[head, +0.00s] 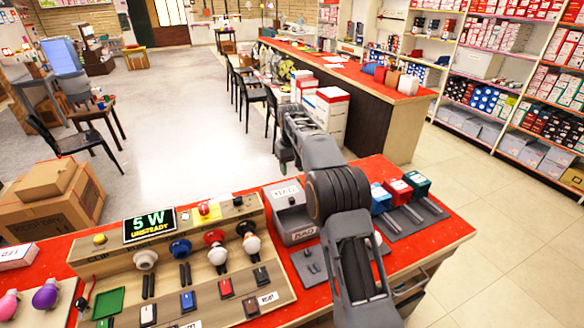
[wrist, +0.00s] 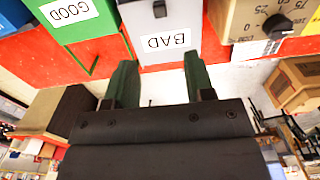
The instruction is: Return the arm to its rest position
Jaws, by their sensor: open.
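My arm rises over the red-topped workbench (head: 440,225) in the head view and bends forward at its elbow. My gripper (head: 284,158) hangs at the far end, above the bench's far edge. In the wrist view its two green fingers (wrist: 158,66) stand well apart, with nothing between them. The view is upside down there. Beyond the fingers are a grey box labelled BAD (wrist: 165,18) and a green box labelled GOOD (wrist: 82,18). The grey box also shows in the head view (head: 284,194), left of my arm. The green box is hidden there.
A test panel (head: 190,270) with several bulbs and a "5 W UNSTEADY" display (head: 149,225) stands left of my arm. Blue, red and green boxes (head: 398,190) stand to its right. Cardboard boxes (head: 55,195) are at left. Beyond lie open floor and a long counter (head: 385,115).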

